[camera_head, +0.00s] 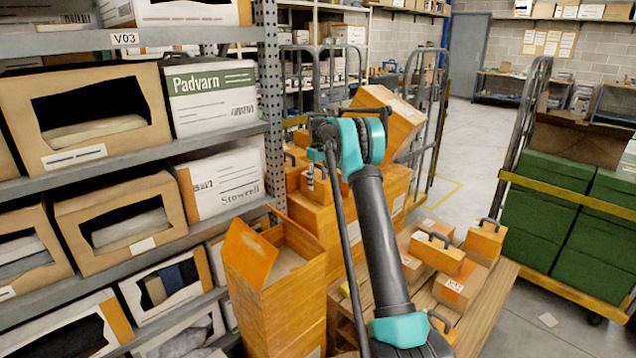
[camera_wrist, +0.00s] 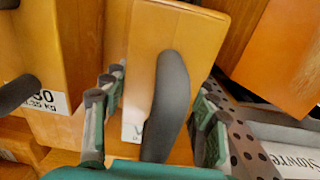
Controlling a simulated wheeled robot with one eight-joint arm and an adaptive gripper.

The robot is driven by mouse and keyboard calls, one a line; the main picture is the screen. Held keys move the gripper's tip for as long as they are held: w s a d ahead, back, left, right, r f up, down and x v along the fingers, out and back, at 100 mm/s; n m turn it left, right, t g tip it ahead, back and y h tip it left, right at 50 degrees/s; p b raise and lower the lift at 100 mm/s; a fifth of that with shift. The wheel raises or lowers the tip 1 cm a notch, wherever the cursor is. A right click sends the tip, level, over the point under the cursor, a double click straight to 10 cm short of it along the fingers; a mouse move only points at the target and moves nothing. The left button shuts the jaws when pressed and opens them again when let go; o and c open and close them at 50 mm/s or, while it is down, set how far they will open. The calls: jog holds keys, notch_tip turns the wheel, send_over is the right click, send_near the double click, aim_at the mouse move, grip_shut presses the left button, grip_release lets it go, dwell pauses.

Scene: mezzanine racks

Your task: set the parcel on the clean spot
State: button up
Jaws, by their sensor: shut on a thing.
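My gripper (camera_wrist: 160,118) has its two fingers on either side of a dark handle (camera_wrist: 170,95). The handle is on an orange-brown parcel (camera_wrist: 207,55) with a white label, which fills the middle of the wrist view. The gripper is shut on this parcel by its handle. In the head view my gripper (camera_head: 318,165) is at the end of my arm, over the stacked boxes beside the rack, small and partly hidden by my arm. I cannot make out a clean spot in either view.
A pallet (camera_head: 490,310) carries several orange parcels with handles. An open tall box (camera_head: 275,310) stands beside the rack post (camera_head: 270,100). A tilted orange box (camera_head: 405,120) is behind my arm. Green crates (camera_head: 545,215) stand on a cart at right. The floor (camera_head: 475,120) beyond is open.

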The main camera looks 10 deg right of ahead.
jog(key=o, duration=1.6)
notch_tip(320, 180, up, 12)
jog(key=shift+f, duration=0.1)
jog(key=shift+s+r, duration=0.15)
jog(key=shift+r, duration=0.1)
jog(key=s+d+f+m+t, duration=0.1)
jog(key=s+f, duration=0.4)
jog(key=s, duration=1.3)
jog(key=s+d+f+m+t, duration=0.1)
jog(key=s+f+m, duration=0.2)
jog(key=s, duration=1.6)
jog(key=s+d+f+m+t, duration=0.2)
jog(key=s+f, duration=0.7)
jog(key=s, duration=0.9)
jog(key=shift+s+f+m, duration=0.2)
jog(key=shift+s+m, duration=0.05)
jog(key=shift+m, duration=0.35)
